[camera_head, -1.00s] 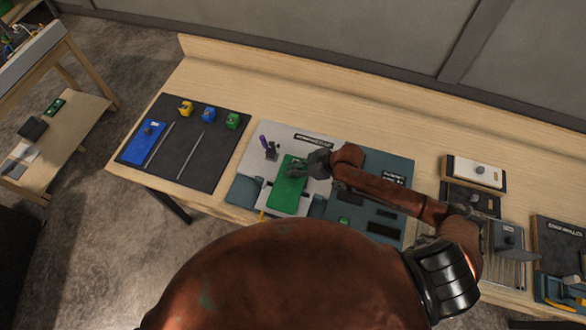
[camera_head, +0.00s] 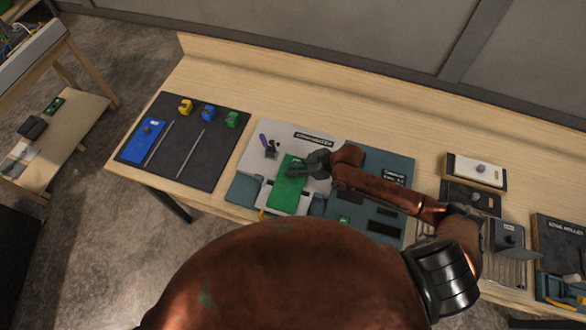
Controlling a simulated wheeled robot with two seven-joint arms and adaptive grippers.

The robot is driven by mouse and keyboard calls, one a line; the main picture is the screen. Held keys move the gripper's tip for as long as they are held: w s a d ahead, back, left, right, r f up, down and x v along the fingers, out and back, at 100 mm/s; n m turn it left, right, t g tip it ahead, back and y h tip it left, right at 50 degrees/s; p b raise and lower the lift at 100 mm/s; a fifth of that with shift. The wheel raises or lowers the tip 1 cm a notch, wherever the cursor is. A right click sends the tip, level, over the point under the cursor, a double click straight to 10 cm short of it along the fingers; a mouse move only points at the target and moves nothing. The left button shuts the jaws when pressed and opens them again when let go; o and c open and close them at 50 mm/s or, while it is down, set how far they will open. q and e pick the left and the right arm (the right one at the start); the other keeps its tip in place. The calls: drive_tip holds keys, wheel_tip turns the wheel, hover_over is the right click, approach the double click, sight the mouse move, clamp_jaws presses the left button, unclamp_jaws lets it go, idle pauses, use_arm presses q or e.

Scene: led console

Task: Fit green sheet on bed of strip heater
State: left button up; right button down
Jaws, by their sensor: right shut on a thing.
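The green sheet (camera_head: 288,193) lies over the middle of the strip heater (camera_head: 258,166), a pale machine with a purple-handled lever at its upper left. Whether the sheet rests flat on the bed or hovers just above it, I cannot tell. My right gripper (camera_head: 298,168) reaches in from the right and is shut on a grip at the upper part of the green sheet. The fingertips are small and partly hidden by the hand. My left gripper is not in view.
A dark mat (camera_head: 170,168) to the left holds a blue sheet (camera_head: 144,141), two thin rods and yellow, blue and green blocks. A teal board (camera_head: 372,160) adjoins the heater on the right. Racks and a bending station (camera_head: 560,245) stand farther right. The bench's back strip is clear.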

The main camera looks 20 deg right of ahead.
drive_tip(key=c, duration=1.7)
unclamp_jaws()
drive_tip(key=shift+c, duration=0.2)
drive_tip(key=v, duration=1.2)
